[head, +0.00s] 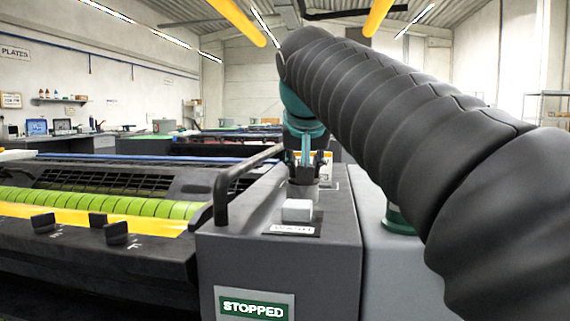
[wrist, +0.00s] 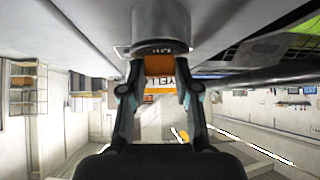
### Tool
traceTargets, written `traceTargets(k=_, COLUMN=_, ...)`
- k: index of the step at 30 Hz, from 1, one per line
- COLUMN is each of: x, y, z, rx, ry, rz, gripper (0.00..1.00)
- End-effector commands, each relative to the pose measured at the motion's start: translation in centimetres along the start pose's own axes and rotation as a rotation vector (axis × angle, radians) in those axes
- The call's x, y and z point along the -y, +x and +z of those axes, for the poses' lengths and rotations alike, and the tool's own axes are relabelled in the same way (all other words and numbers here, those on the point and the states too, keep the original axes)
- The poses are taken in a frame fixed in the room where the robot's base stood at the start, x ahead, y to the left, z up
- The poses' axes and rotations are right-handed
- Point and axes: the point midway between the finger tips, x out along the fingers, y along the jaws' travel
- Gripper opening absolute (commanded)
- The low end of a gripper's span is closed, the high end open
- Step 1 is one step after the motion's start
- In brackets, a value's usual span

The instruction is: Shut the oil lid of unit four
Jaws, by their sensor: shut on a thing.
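A grey round neck or cap (head: 303,191) stands on top of the grey cabinet, and I take it for the oil lid. It also shows in the wrist view (wrist: 162,28) as a pale grey cylinder at the top. My gripper (head: 307,168) is directly above it, pointing down, with its fingers at its two sides. No unit number is readable.
A pale block (head: 297,210) and small label (head: 292,229) sit in front of it. The grey cabinet (head: 280,265) bears a green STOPPED sign (head: 254,305). A dark handrail (head: 222,195) and green roller (head: 100,203) lie left. An orange label (wrist: 158,83) shows between my fingers.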

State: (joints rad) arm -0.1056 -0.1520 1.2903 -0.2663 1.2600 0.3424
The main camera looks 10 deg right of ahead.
Motion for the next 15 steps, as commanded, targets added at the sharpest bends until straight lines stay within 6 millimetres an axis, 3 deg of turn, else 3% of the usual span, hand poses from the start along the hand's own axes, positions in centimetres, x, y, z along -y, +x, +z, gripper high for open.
traceTargets(k=15, x=0.17, y=-0.25, z=0.37, rx=0.003, ry=0.108, rz=0.107, gripper=0.0)
